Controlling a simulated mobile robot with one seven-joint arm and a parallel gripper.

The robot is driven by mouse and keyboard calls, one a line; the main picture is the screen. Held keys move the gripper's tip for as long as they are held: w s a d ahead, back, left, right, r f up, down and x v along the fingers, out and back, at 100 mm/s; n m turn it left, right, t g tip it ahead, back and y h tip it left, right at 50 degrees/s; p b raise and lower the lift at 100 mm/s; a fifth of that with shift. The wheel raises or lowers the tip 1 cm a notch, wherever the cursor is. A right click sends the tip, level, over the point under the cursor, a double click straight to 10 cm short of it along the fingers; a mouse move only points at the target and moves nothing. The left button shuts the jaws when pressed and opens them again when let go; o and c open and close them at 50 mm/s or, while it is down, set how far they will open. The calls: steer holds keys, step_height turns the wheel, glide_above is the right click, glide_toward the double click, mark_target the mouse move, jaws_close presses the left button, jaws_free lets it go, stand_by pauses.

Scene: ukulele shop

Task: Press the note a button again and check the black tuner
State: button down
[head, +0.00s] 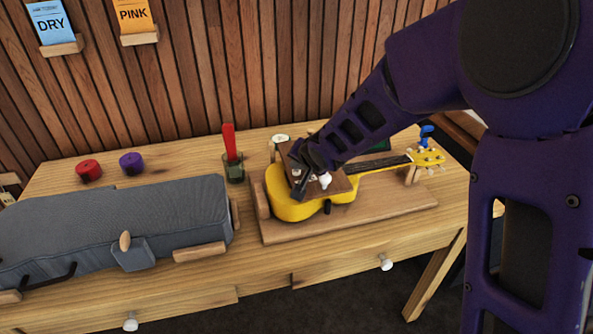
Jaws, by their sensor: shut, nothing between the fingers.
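A yellow ukulele (290,211) lies on a wooden stand (350,222), its neck pointing right. My gripper (297,190) is shut and empty, low over the ukulele's body; whether it touches anything is hidden. A dark brown flat piece (342,187) and a small white knob (325,181) show beside my gripper. A blue clip-like piece (427,133) sits at the headstock. A small black piece (327,207) is at the body's near edge. I cannot make out which thing is the black tuner or the note A button. My arm hides part of the area behind.
A grey case (120,225) fills the bench's left side. A glass (234,172) with a red upright piece (230,143) stands left of the ukulele. Red (89,170) and purple (132,163) round items sit at the back. A small round item (280,138) is behind the ukulele.

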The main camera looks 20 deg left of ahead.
steer(key=shift+f+b, duration=0.3)
steer(key=shift+f, duration=0.05)
steer(key=shift+r, duration=0.1)
stand_by(0.4)
steer(key=shift+r+p, duration=0.9)
step_height(320, 180, up, 5)
steer(key=p, duration=0.4)
stand_by(0.5)
